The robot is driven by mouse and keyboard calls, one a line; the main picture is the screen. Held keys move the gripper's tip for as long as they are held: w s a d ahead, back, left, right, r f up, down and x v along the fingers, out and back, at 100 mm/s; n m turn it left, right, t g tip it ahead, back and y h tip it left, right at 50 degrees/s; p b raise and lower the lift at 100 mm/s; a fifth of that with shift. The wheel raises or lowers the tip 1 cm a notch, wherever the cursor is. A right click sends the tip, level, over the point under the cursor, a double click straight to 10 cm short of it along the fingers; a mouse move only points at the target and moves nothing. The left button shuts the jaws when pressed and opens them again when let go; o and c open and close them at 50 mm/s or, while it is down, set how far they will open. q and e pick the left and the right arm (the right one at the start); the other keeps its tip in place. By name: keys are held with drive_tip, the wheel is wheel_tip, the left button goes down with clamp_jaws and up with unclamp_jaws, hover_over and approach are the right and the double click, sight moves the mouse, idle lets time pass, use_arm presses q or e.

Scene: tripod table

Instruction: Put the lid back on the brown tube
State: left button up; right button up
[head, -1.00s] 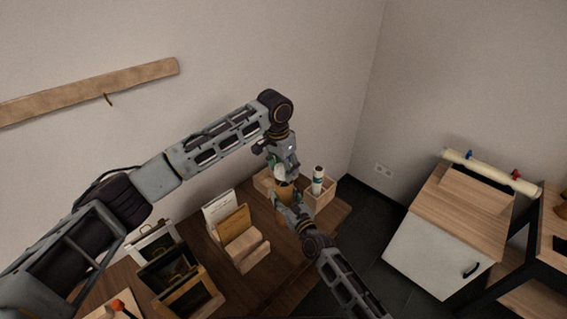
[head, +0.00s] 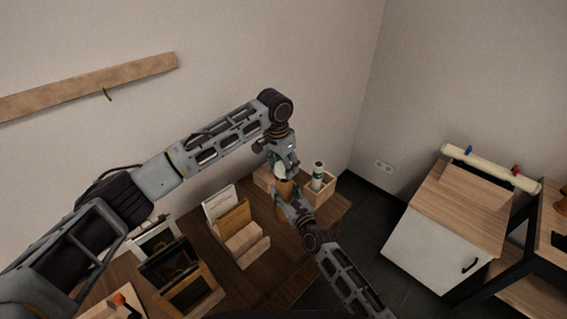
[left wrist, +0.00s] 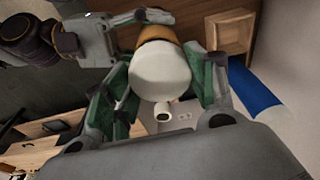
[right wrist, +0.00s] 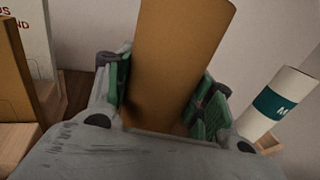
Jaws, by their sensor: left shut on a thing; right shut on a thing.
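The brown tube (head: 284,191) stands roughly upright at the table's back right. My right gripper (head: 288,210) is shut around it; the right wrist view shows the tube (right wrist: 182,60) between the green finger pads (right wrist: 168,100). My left gripper (head: 284,162) is above the tube, shut on the white lid (head: 279,172). In the left wrist view the lid (left wrist: 160,72) sits between the fingers (left wrist: 162,88), in line with the brown tube (left wrist: 160,34) behind it. The lid hides the tube's end, so I cannot tell whether it is seated.
A white tube with a green band (head: 318,175) stands in a wooden box (head: 322,192) to the right. A wooden holder with cards (head: 247,243) and dark frames (head: 178,275) stand further left on the table. A cabinet (head: 440,245) is at the right.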

use_arm(q)
drive_tip(key=shift+f, duration=0.35)
drive_tip(key=shift+f, duration=0.6)
idle(1.0)
drive_tip(key=o, duration=0.8)
drive_tip(key=shift+c, duration=0.2)
drive_tip(key=shift+r, duration=0.15)
wheel_tip(320, 180, up, 12)
drive_tip(key=s+a, duration=0.1)
drive_tip(key=shift+a+f, duration=0.15)
drive_tip(key=shift+f, duration=0.1)
drive_tip(key=shift+s, duration=0.1)
use_arm(e)
drive_tip(key=o, duration=1.5)
